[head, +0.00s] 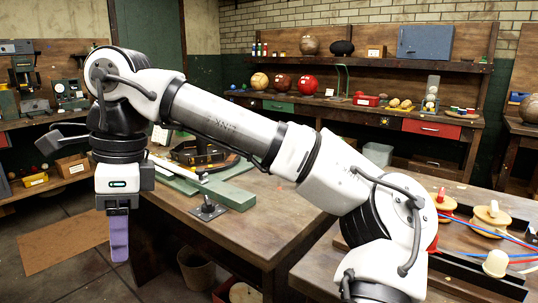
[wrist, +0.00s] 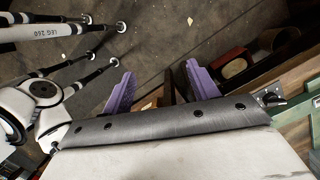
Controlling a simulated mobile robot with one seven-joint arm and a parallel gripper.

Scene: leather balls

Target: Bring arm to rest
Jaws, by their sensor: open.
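My arm stretches across the head view from lower right to upper left, with its elbow raised. My gripper (head: 118,236) hangs pointing down at the left, beside the left end of the middle workbench (head: 270,222). Only one purple finger shows clearly there. In the wrist view, the two purple fingers of my gripper (wrist: 162,82) stand well apart. Nothing is held between them; dark floor and some brown pieces show beyond.
A bin (head: 196,270) stands on the floor by the workbench. A brown mat (head: 65,240) lies on the floor at left. A side bench (head: 60,183) with tools and boxes is behind the gripper. Spools (head: 492,216) sit on the bench at right. Open floor lies around the gripper.

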